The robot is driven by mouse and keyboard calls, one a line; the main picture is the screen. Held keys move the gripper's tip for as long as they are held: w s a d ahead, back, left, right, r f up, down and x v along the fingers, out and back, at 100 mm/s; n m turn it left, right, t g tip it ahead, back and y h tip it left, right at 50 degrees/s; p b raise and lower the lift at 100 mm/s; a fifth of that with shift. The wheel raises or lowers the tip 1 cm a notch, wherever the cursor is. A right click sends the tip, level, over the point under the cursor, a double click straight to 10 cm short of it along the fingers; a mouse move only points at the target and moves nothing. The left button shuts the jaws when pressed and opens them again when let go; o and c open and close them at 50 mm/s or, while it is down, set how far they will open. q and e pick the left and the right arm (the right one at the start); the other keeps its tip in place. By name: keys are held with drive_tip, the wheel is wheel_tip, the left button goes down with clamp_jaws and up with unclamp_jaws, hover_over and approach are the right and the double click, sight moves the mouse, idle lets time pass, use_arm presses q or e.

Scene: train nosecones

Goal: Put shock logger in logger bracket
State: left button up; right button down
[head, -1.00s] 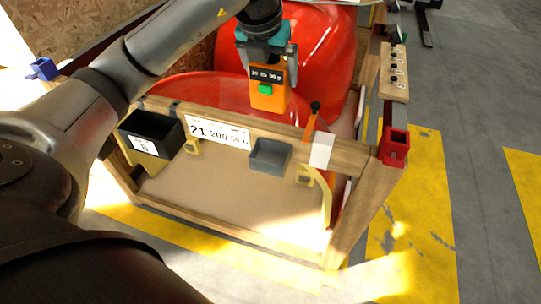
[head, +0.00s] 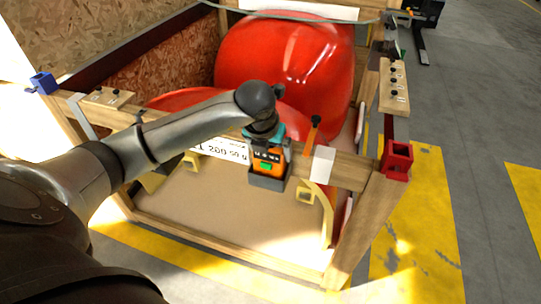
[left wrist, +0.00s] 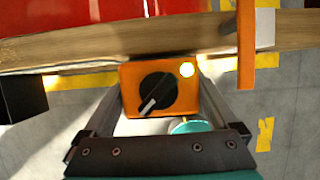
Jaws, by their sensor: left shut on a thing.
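The shock logger (head: 268,161) is an orange box with a dark display and a green patch on its front. My left gripper (head: 266,146) is shut on it from above and holds it upright. The grey logger bracket (head: 266,183) is an open-topped box on the front rail. The logger's lower end is hidden behind the bracket's front wall; how deep it sits I cannot tell. My right gripper is not in view.
An orange-handled tool (head: 312,133) and a white card (head: 322,164) are on the wooden rail just right of the bracket. A red holder (head: 396,160) is at the right corner, a blue one (head: 43,84) at the far left. Red nosecones (head: 290,60) fill the crate behind.

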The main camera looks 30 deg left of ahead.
use_arm(q)
drive_tip(key=shift+f, duration=0.7)
drive_tip(key=shift+f, duration=0.1)
drive_tip(key=o, duration=1.5)
drive_tip(key=shift+c, duration=0.2)
drive_tip(key=p+v, duration=0.1)
drive_tip(key=v, duration=1.1)
drive_tip(key=shift+p, duration=0.4)
